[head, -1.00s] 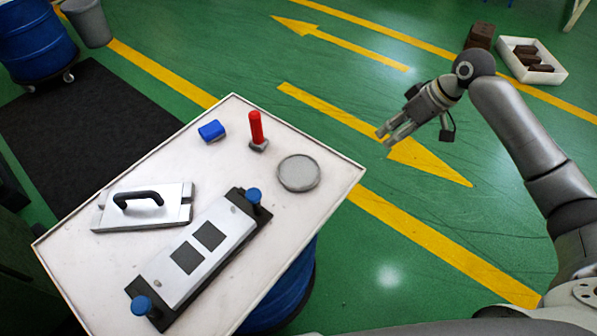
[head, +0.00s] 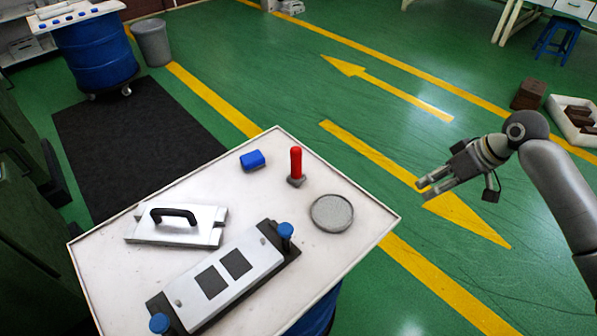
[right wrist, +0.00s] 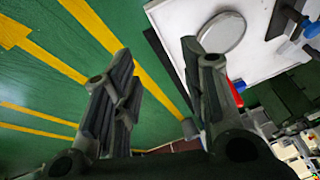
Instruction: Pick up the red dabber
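The red dabber (head: 296,162) stands upright on a grey foot near the back right part of the white table top (head: 345,255). In the right wrist view a red part of the dabber (right wrist: 238,86) shows beside a finger, which hides some of it. My right gripper (head: 424,188) is open and empty in the head view, out over the floor to the right of the table. Its two fingers stand apart in the right wrist view (right wrist: 165,75). My left gripper is in neither view.
A round grey dish (head: 332,213) lies right of the dabber and a blue block (head: 252,160) to its left. A handled metal plate (head: 150,232) and a long mould with blue knobs (head: 215,275) lie nearer. Green floor is free around my right gripper.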

